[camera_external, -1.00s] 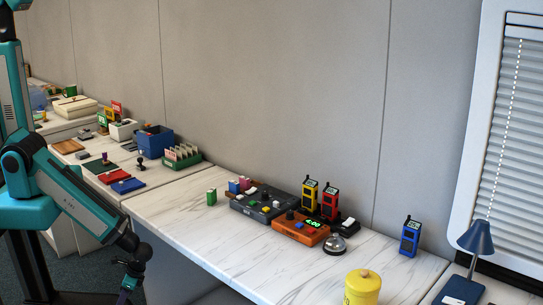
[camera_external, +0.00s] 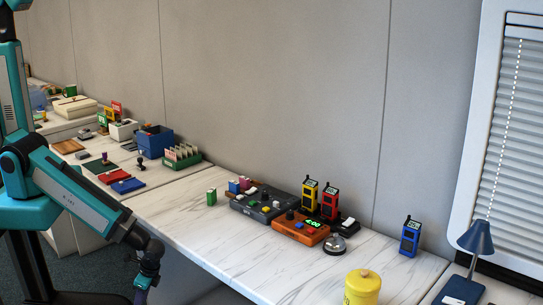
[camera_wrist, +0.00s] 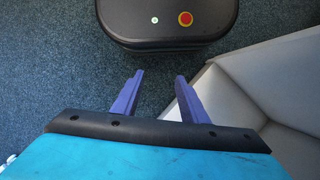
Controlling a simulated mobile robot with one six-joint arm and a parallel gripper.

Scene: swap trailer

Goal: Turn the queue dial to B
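A dark grey console (camera_external: 240,208) with coloured buttons and a black knob stands on the marble-topped counter. An orange box (camera_external: 313,239) with a green-lit display and another black knob (camera_external: 290,215) stands to its right. I cannot tell which knob is the queue dial, and no letter B is readable. My gripper (camera_wrist: 159,76) has its two purple fingers apart with nothing between them. In the external view it hangs low at the counter's near side, well left of both boxes. The wrist view shows carpet and pale panels, no dial.
Yellow (camera_external: 310,196) and red (camera_external: 330,202) handhelds stand behind the orange box, with a silver bell (camera_external: 335,245) beside it. A blue handheld (camera_external: 410,237) and yellow canister (camera_external: 363,288) stand farther right.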

